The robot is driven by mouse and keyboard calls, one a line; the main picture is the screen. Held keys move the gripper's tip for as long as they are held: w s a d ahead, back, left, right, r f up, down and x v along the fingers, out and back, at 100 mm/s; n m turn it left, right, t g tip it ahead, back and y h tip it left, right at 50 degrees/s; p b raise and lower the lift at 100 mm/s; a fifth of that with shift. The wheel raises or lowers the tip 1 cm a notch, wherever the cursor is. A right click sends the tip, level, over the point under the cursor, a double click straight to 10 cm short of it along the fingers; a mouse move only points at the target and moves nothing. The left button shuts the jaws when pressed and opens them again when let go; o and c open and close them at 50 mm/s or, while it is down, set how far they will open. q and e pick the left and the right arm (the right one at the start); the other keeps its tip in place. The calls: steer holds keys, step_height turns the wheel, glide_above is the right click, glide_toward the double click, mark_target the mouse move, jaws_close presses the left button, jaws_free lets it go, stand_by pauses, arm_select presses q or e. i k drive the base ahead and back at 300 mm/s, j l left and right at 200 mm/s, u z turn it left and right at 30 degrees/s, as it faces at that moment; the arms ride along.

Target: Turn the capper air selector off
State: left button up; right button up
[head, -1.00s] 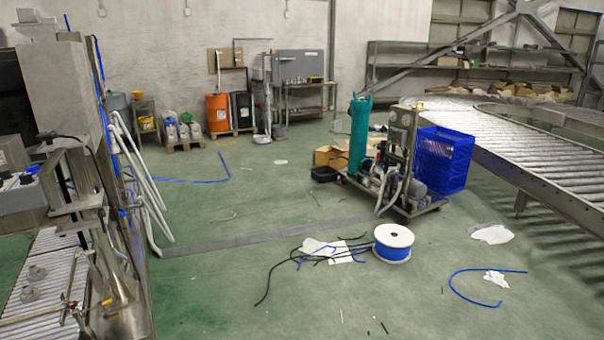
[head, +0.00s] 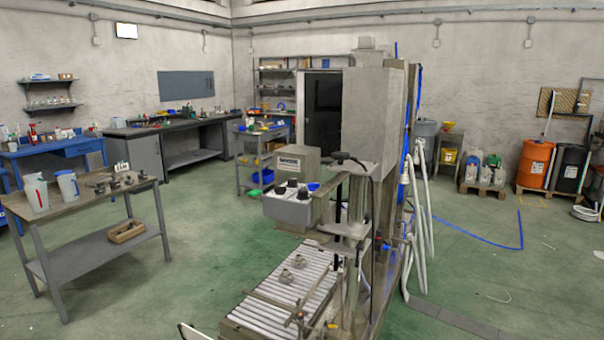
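A grey control box (head: 288,208) with black knobs on its sloped top is mounted on the front of the capping machine (head: 370,120), near the middle of the head view. A black knob (head: 292,184) shows on the box. I cannot tell which knob is the capper air selector or which way it points. Neither of my grippers can be made out in the head view. A small pale piece cuts into the bottom edge; I cannot tell what it is.
A roller conveyor (head: 282,290) runs below the control box with small metal parts on it. A steel table (head: 85,265) with jugs stands at left. Green floor (head: 200,270) is open between them. White hoses (head: 424,200) hang on the machine's right.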

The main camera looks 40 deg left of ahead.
mark_target(312, 186)
steer(key=i+j+z, duration=0.1)
steer(key=i, duration=1.3)
steer(key=i+z, duration=0.45)
steer(key=i+j+z, duration=0.2)
steer(key=z, duration=0.2)
steer(key=i+z, duration=0.1)
steer(key=z, duration=6)
